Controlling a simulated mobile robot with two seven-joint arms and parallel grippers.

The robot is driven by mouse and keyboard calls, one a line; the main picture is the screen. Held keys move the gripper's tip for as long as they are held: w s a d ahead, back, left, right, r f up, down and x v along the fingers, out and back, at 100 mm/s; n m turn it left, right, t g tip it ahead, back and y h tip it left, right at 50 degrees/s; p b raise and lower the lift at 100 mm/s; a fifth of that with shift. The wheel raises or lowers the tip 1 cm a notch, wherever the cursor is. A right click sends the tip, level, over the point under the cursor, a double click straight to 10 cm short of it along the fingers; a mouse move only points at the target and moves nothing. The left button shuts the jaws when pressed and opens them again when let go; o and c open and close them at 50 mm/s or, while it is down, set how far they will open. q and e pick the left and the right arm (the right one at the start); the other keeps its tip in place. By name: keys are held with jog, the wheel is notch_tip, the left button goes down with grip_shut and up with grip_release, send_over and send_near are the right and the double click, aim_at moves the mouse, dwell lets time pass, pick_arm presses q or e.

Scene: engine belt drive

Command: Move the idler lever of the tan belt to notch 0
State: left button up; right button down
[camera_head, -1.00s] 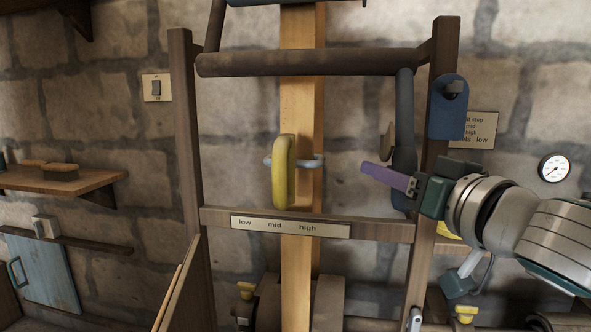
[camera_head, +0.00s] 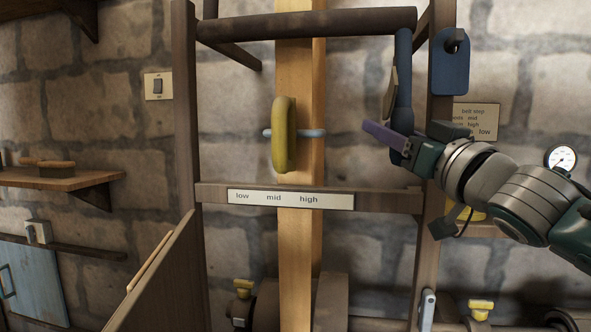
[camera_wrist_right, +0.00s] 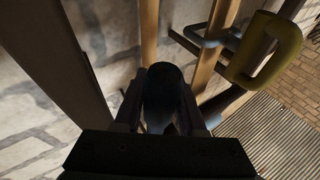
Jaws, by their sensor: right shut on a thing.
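The tan belt (camera_head: 294,235) runs vertically through the middle of the wooden frame. A yellow ring (camera_head: 284,135) on a blue-grey rod sits in front of it. A dark blue lever (camera_head: 403,75) hangs from the right end of the frame's dark top bar. My right gripper (camera_head: 393,142), with a purple finger, is at the lever's lower end. In the right wrist view, my right gripper (camera_wrist_right: 163,110) is shut on a dark rounded piece (camera_wrist_right: 164,88), which looks like the lever's end. The notches cannot be made out. My left gripper is not in view.
A label (camera_head: 290,199) reading low, mid, high is on the crossbar. A blue plate (camera_head: 450,62) is on the right post. A dial gauge (camera_head: 561,158) and a wall sign (camera_head: 475,122) are at right. A wooden panel (camera_head: 165,280) stands at lower left.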

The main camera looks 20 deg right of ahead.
jog(key=shift+w+d+n+t+b, duration=0.4)
jog(key=shift+w+t+b, duration=0.15)
jog(key=shift+b, duration=0.3)
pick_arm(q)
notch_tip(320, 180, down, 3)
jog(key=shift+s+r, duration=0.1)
pick_arm(e)
jog(key=c, duration=0.9)
grip_release()
jog(key=o, duration=0.4)
jog(key=shift+w+r, duration=0.1)
